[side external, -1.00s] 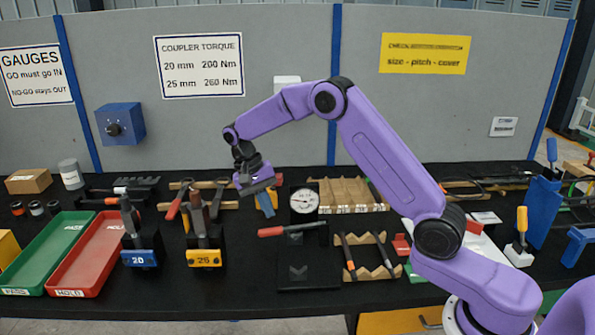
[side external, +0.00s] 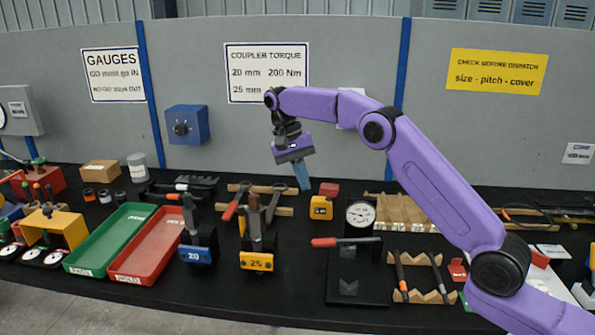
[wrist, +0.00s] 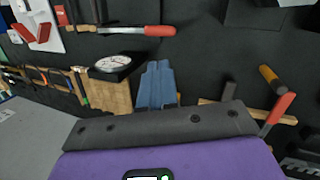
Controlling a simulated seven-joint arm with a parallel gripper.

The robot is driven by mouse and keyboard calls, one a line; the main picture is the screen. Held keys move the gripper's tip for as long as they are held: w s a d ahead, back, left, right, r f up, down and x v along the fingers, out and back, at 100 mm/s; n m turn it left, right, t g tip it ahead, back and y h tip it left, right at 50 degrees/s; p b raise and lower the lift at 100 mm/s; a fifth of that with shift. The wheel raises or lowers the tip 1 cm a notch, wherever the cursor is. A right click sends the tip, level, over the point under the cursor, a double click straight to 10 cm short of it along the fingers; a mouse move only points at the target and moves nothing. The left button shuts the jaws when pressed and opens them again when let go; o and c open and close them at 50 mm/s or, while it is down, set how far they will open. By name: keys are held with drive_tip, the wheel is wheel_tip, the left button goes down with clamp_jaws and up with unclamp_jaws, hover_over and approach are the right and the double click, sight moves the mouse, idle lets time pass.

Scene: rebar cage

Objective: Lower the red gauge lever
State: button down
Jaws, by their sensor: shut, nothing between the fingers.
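The red gauge lever (side external: 324,242) has a red grip pointing left and lies about level in the side view. It joins a black gauge stand (side external: 345,285) below a white round dial (side external: 360,214). In the wrist view the red lever (wrist: 158,31) lies at the top, beyond the dial (wrist: 112,62). My gripper (side external: 303,180) has blue fingers pointing down, held together and empty. It is above the bench, up and left of the dial, apart from the lever. The blue fingers also show in the wrist view (wrist: 157,85).
A yellow tape measure (side external: 321,208) and a red block (side external: 329,189) are near my gripper. Coupler stands marked 20 (side external: 196,254) and 25 (side external: 257,261) are left of the lever. A wooden rack (side external: 424,296) with dark rods is to its right. Bare bench lies in front.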

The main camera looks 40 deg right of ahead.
drive_tip(key=shift+w+a+r, duration=0.2)
drive_tip(key=shift+w+r, duration=0.1)
drive_tip(key=shift+r, duration=0.15)
drive_tip(key=shift+w+a+r, duration=0.15)
drive_tip(key=shift+w+r, duration=0.1)
drive_tip(key=shift+r, duration=0.15)
drive_tip(key=s+a+r+n+t, duration=0.1)
drive_tip(key=s+a+n, duration=0.4)
drive_tip(key=s, duration=0.3)
drive_tip(key=s+a+r+n+t, duration=0.2)
drive_tip(key=s+a+n, duration=0.25)
drive_tip(key=s, duration=0.45)
drive_tip(key=s+d+f+n, duration=0.2)
drive_tip(key=s+d+n, duration=0.1)
drive_tip(key=s, duration=0.5)
drive_tip(key=s+d+f+n+y, duration=0.1)
drive_tip(key=s+d+f+n, duration=0.2)
drive_tip(key=s, duration=0.6)
drive_tip(key=s+d+f+n+y, duration=0.1)
drive_tip(key=s+d+f+n, duration=0.2)
drive_tip(key=s, duration=0.5)
drive_tip(key=shift+s+d+f+n+t, duration=0.15)
drive_tip(key=shift+s+d+n+t, duration=0.25)
drive_tip(key=shift+d+n, duration=0.15)
drive_tip(key=shift+w, duration=0.1)
